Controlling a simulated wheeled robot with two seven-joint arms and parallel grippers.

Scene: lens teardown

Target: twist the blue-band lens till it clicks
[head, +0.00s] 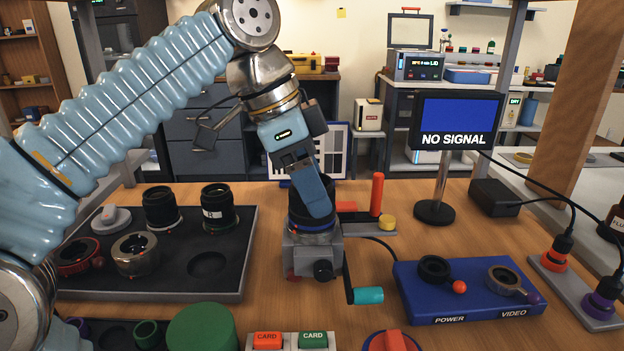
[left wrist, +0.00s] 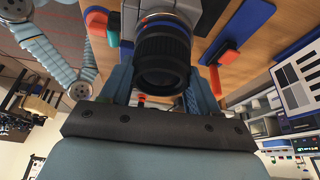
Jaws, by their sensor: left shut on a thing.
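The blue-band lens (head: 297,214) is a black barrel standing upright on top of a grey metal camera body (head: 312,258). Its blue band shows low on the barrel, just above the body. My left gripper (head: 312,205) reaches down from above and is shut on the lens; one blue finger covers part of its front side. In the left wrist view the lens (left wrist: 163,60) lies between the two fingers (left wrist: 163,88), its dark open end towards the camera. Whether the lens is fully seated cannot be told. My right gripper is in neither view.
A dark tray (head: 225,285) with several lenses and parts lies left. A crank with a teal handle (head: 368,295) juts from the camera's side. A blue pad (head: 470,305) marked POWER and VIDEO lies right. The monitor (head: 456,121) reads NO SIGNAL. A red post (head: 377,194) stands behind.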

